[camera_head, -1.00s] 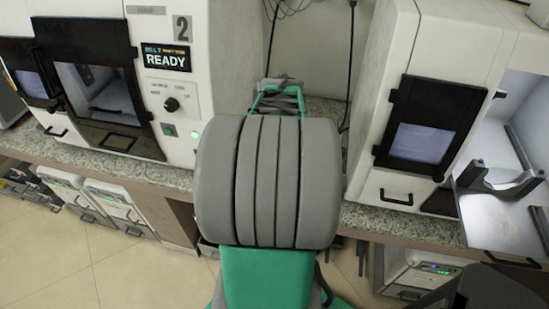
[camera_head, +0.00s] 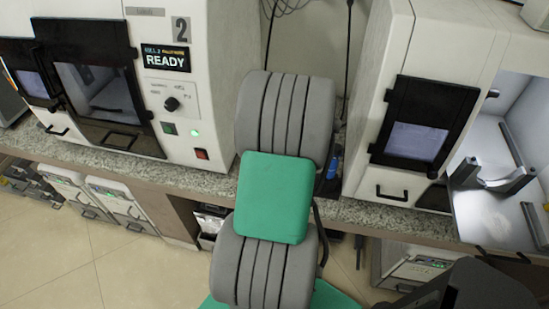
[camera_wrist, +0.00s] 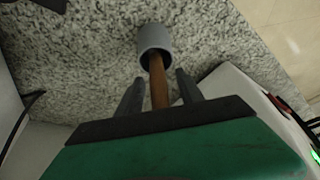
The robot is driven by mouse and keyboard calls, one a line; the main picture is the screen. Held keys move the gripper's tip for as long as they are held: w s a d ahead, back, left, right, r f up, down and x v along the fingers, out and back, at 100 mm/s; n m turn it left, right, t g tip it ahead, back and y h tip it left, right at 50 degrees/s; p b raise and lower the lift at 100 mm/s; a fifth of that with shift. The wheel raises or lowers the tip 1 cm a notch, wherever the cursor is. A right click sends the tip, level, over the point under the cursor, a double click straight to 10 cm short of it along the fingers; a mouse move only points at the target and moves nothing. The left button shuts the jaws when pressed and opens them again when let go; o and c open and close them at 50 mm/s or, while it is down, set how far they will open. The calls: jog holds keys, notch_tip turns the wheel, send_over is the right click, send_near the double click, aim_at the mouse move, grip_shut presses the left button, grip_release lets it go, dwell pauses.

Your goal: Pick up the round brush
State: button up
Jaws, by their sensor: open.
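In the wrist view a brown wooden handle (camera_wrist: 159,88) sticks out of a dark-mouthed grey cylinder (camera_wrist: 154,42) on the speckled counter. The handle looks like part of the round brush; I cannot tell whether the cylinder is its head or a holder. My gripper (camera_wrist: 160,77) is open, with one dark finger on each side of the handle. The fingers look apart from it, and the handle's near end is hidden behind my gripper's dark front. In the head view my arm hides the brush and my gripper.
The speckled counter (camera_head: 213,182) runs between a white machine marked 2 (camera_head: 172,40) at the left and another white machine (camera_head: 445,45) at the right. A small blue object (camera_head: 333,166) stands beside my arm. Black cables (camera_head: 347,55) hang on the wall behind.

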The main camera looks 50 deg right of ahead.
grip_shut()
dwell(0.3)
dwell(0.4)
